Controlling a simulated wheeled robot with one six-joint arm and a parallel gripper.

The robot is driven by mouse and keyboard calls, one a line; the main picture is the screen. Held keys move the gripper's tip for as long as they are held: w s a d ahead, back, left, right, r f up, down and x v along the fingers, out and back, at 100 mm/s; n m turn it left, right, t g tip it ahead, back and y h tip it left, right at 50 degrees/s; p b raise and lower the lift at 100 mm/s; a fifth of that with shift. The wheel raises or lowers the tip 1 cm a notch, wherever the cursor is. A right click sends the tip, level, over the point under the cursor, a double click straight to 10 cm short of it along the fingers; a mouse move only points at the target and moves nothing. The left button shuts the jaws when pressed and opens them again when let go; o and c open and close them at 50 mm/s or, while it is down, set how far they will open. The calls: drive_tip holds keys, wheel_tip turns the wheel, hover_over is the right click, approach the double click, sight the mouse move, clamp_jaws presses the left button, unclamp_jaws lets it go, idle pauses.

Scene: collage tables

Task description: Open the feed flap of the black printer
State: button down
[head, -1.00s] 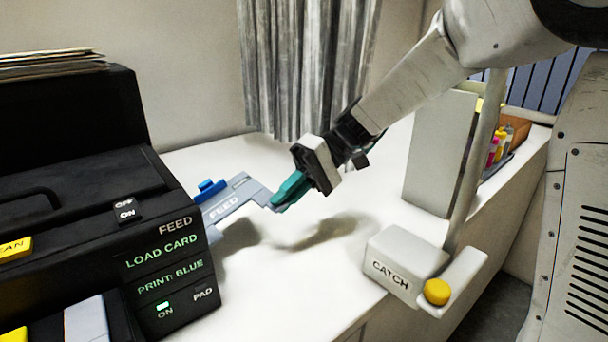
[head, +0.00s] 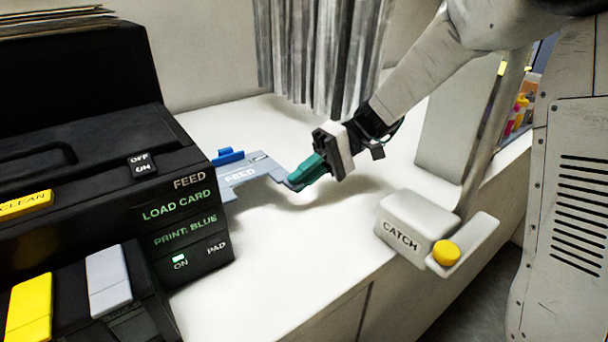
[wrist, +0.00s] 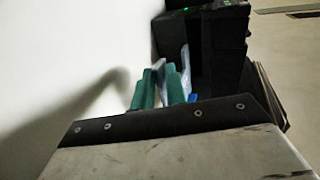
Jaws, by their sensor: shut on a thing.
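The black printer (head: 90,190) stands at the left in the head view, with lit green words "LOAD CARD" and "PRINT: BLUE" on its end. Its grey-blue feed flap (head: 240,178), marked "FEED", sticks out from the printer's right side, lying about flat. A blue piece (head: 228,156) sits at its far edge. My gripper (head: 296,182), with teal fingers, is shut on the flap's outer arm at the right. In the wrist view the teal fingers (wrist: 158,88) are beside the pale flap edge (wrist: 186,68), with the printer (wrist: 205,40) behind.
A pale block marked "CATCH" (head: 405,225) with a yellow button (head: 446,252) stands at the table's front right, by a grey post. A yellow "CLEAN" key (head: 26,203) is on the printer. A curtain (head: 325,55) hangs behind. White table (head: 290,245) is clear in front of the flap.

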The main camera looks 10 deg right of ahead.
drive_tip(key=shift+s+f, duration=0.25)
drive_tip(key=shift+f, duration=0.3)
drive_tip(key=c, duration=1.6)
unclamp_jaws()
drive_tip(key=shift+w+a, duration=0.1)
drive_tip(key=shift+o, duration=0.2)
drive_tip(key=shift+r, duration=0.2)
